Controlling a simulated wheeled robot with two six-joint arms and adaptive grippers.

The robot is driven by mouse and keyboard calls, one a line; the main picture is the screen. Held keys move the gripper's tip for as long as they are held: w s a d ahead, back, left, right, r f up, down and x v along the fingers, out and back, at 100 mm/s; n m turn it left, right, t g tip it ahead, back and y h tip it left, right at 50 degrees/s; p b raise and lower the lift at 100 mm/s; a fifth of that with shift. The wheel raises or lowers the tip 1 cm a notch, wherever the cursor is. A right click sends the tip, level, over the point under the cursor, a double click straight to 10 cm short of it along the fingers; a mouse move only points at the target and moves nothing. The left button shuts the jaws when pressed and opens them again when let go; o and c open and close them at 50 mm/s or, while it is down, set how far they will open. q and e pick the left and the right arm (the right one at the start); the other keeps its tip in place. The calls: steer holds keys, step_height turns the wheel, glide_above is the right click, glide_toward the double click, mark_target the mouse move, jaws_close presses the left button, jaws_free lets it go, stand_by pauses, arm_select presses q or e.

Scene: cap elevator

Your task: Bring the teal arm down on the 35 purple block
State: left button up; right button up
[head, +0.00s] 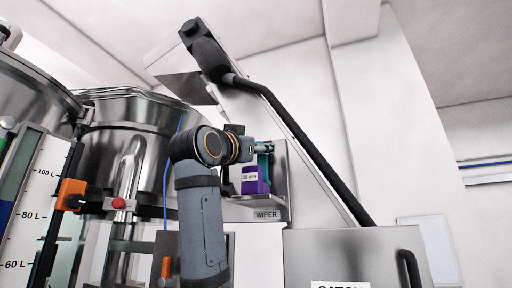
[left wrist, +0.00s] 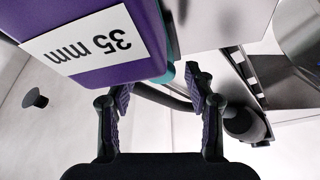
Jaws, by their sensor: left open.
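The purple block (head: 253,187) carries a white 35 mm label and sits on a small grey shelf marked WIPER. It fills the upper left of the left wrist view (left wrist: 158,25), where its label is upside down. The teal arm (head: 265,160) shows behind and above the block, partly hidden by my gripper. My left gripper (head: 262,148) is close above the block. My right gripper is not in view.
The WIPER shelf (head: 267,214) has an upright grey back plate. Steel tanks (head: 130,110) and an orange clamp (head: 72,193) stand at the left.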

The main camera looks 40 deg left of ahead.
arm_select(q)
steer(key=shift+s+f, duration=0.1)
steer(key=shift+s, duration=0.1)
steer(key=v, duration=1.1)
steer(key=shift+s, duration=0.25)
steer(key=shift+f, duration=0.1)
